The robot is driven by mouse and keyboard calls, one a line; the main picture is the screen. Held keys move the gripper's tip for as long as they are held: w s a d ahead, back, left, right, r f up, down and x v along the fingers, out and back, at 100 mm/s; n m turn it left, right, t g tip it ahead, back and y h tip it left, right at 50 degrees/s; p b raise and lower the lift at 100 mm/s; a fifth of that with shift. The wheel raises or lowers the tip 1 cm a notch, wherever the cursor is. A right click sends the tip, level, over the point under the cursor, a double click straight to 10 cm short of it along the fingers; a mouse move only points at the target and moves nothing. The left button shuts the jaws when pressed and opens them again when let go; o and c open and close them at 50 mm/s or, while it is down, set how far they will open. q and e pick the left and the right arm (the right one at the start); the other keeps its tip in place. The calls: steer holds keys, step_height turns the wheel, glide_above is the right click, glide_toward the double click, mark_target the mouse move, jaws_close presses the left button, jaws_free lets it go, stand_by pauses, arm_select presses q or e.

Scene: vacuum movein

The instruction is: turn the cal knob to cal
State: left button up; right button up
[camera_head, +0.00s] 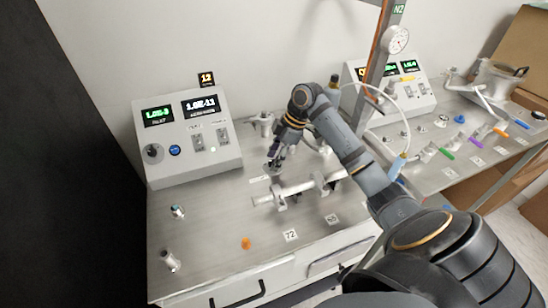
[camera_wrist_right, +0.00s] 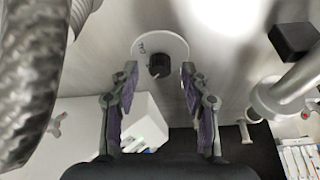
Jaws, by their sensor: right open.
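A black knob (camera_wrist_right: 159,65) on a round white plate (camera_wrist_right: 145,45) with small dark marks at its left shows in the right wrist view. I take it for the cal knob; its lettering is too small to read. My right gripper (camera_wrist_right: 159,78) is open, with one purple-padded finger on either side of the knob in the picture. No contact shows. In the head view my right gripper (camera_head: 273,163) points down over the bench behind the pipe, and the knob cannot be made out there. My left gripper is not in view.
A grey console (camera_head: 185,165) with lit displays stands left on the bench. A metal pipe with valves (camera_head: 300,187) lies in front of the gripper. A post (camera_head: 381,60) with a gauge (camera_head: 396,39) rises at the right.

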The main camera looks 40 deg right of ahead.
steer(key=shift+a+f, duration=0.1)
steer(key=shift+f, duration=0.2)
steer(key=shift+c, duration=0.2)
jaws_close()
steer(key=shift+r+m+p, duration=0.25)
steer(key=shift+m+p, duration=0.15)
steer(key=shift+p, duration=0.4)
steer(key=m+t+h+p, duration=0.1)
steer(key=m+p, duration=0.3)
steer(key=p, duration=0.2)
steer(key=m+h+p, duration=0.2)
steer(key=m+p, duration=0.3)
steer(key=p, duration=0.2)
steer(key=m+t+h+p, duration=0.1)
steer(key=m+p, duration=0.4)
steer(key=p, duration=0.2)
steer(key=shift+s+a+r+t+h, duration=0.1)
steer(key=shift+a+t+h, duration=0.2)
steer(key=shift+a+h, duration=0.1)
steer(key=shift+f+m+h+p, duration=0.2)
steer(key=shift+m+h+p, duration=0.3)
steer(key=shift+m+p, duration=0.85)
steer(key=shift+m, duration=0.35)
